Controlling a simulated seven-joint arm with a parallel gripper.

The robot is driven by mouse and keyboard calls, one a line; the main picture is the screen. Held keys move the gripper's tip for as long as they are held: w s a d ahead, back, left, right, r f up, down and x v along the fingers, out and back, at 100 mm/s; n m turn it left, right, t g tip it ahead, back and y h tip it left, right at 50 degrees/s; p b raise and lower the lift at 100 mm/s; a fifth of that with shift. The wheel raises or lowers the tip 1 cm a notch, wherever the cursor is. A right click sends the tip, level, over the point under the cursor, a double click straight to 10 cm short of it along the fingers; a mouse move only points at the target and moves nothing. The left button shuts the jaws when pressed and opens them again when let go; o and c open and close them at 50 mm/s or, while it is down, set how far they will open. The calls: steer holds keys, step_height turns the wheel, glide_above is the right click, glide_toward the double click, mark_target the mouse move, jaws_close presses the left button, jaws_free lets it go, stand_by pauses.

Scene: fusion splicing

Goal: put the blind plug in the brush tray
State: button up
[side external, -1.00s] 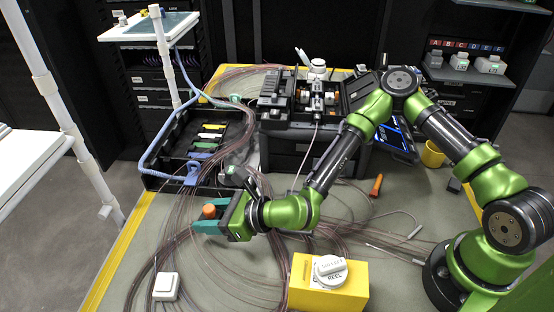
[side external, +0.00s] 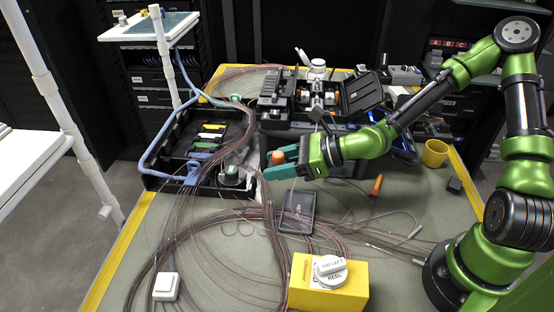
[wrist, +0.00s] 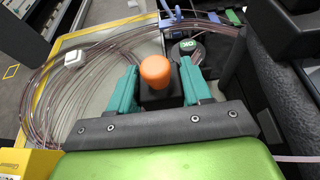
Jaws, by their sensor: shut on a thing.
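The blind plug, an orange-capped piece (side external: 278,157) with a dark block-like body, is between the teal fingers of my gripper (side external: 274,163). The wrist view shows its orange cap (wrist: 156,72) standing up between both fingers, which are shut on its dark base. The gripper is held left of my arm, just right of the black brush tray (side external: 209,192) and apart from it. The tray lies at the left of the table with white, yellow, green and blue pieces inside. The plug's underside is hidden.
A round dark piece with a green-and-white label (wrist: 187,46) sits at the tray's near right corner. Clear fibre loops (side external: 180,235) cross the tray and table. The splicer (side external: 312,98) stands behind. A dark flat device (side external: 297,210) and yellow box (side external: 328,284) lie nearer.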

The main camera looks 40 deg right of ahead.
mark_target(287, 201)
steer(key=shift+s+d+f, duration=0.45)
steer(key=shift+s+d, duration=0.05)
steer(key=shift+d, duration=0.3)
steer(key=shift+f, duration=3.95)
steer(key=shift+f, duration=0.15)
steer(key=o, duration=1.1)
steer(key=shift+d, duration=0.1)
steer(key=shift+c, duration=0.2)
steer(key=shift+s+r, duration=0.1)
steer(key=shift+r, duration=0.15)
steer(key=shift+v, duration=3.7)
